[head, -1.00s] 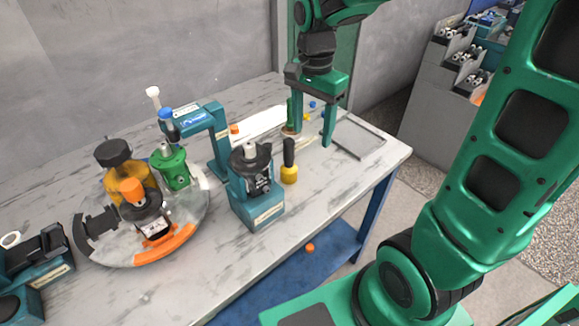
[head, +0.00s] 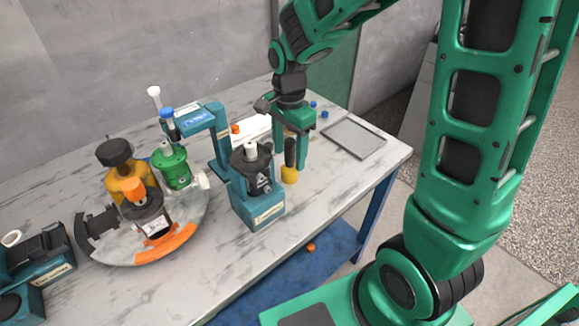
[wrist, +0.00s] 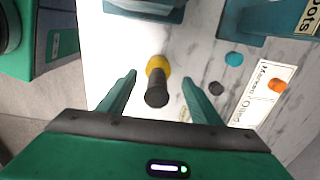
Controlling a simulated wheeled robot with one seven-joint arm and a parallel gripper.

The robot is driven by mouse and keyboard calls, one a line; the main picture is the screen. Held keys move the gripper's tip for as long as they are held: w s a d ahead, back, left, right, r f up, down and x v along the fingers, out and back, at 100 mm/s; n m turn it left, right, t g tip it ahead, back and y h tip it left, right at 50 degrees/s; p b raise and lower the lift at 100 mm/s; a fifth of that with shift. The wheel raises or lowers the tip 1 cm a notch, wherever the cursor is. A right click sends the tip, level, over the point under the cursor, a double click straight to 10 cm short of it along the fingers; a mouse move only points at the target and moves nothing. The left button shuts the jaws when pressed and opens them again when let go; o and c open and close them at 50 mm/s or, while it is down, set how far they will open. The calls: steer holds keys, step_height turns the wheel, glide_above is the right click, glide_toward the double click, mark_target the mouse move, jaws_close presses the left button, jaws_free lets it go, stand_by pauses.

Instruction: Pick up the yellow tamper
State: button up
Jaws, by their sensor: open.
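The yellow tamper (head: 289,174) stands upright on the table, with a black handle on top and a yellow base. It is just right of the teal stand with the dark motor part. In the wrist view the tamper (wrist: 157,82) lies between the two green fingers, apart from both. My gripper (head: 291,160) is open and points down around or just above the tamper. It also shows open in the wrist view (wrist: 158,85).
The teal stand (head: 258,208) with a motor part is close on the tamper's left. A round turntable (head: 100,255) with several parts lies further left. A grey tray (head: 354,138) lies at the right. Blue and orange caps and a white label are near the gripper.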

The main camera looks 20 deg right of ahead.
mark_target(289, 161)
steer(key=shift+s+f, duration=0.1)
steer(key=shift+f, duration=1.6)
steer(key=c, duration=1.1)
steer(key=shift+r, duration=0.1)
